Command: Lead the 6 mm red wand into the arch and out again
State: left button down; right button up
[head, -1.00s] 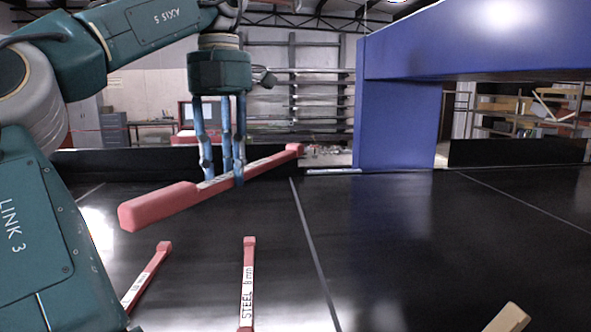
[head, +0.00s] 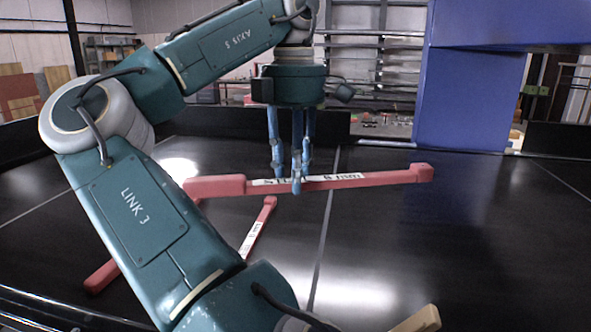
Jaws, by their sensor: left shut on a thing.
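My left gripper (head: 297,187) is shut on the red wand (head: 385,178) at its white label and holds it above the black belt. The wand lies nearly level across the view, its thick handle to the left and its small square tip to the right. My right gripper is not in view.
Another labelled red wand (head: 256,233) lies on the belt (head: 430,240), partly behind my arm. A further red wand (head: 102,277) shows at the lower left, mostly hidden. A wooden piece (head: 420,320) pokes in at the bottom. Dark low walls (head: 20,143) border the belt.

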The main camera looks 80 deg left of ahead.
pick_arm(q)
jog(key=w+d+p, duration=0.2)
jog(key=w+d, duration=0.2)
jog(key=w, duration=0.9)
jog(key=w+d+p, duration=0.2)
jog(key=w+d, duration=0.1)
jog(key=w, duration=0.9)
jog(key=w+d+p, duration=0.2)
jog(key=w+d, duration=0.2)
jog(key=w, duration=0.9)
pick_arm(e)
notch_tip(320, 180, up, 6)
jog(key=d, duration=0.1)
pick_arm(q)
jog(key=s+a+b, duration=0.1)
jog(key=s+a, duration=0.2)
jog(key=s, duration=0.9)
jog(key=s+a+b, duration=0.2)
jog(key=s+a, duration=0.2)
jog(key=s, duration=0.9)
jog(key=s+a+b, duration=0.2)
jog(key=s+a, duration=0.2)
jog(key=s, duration=0.9)
jog(key=shift+s+r, duration=0.1)
jog(key=shift+s+a, duration=0.1)
jog(key=shift+s, duration=0.2)
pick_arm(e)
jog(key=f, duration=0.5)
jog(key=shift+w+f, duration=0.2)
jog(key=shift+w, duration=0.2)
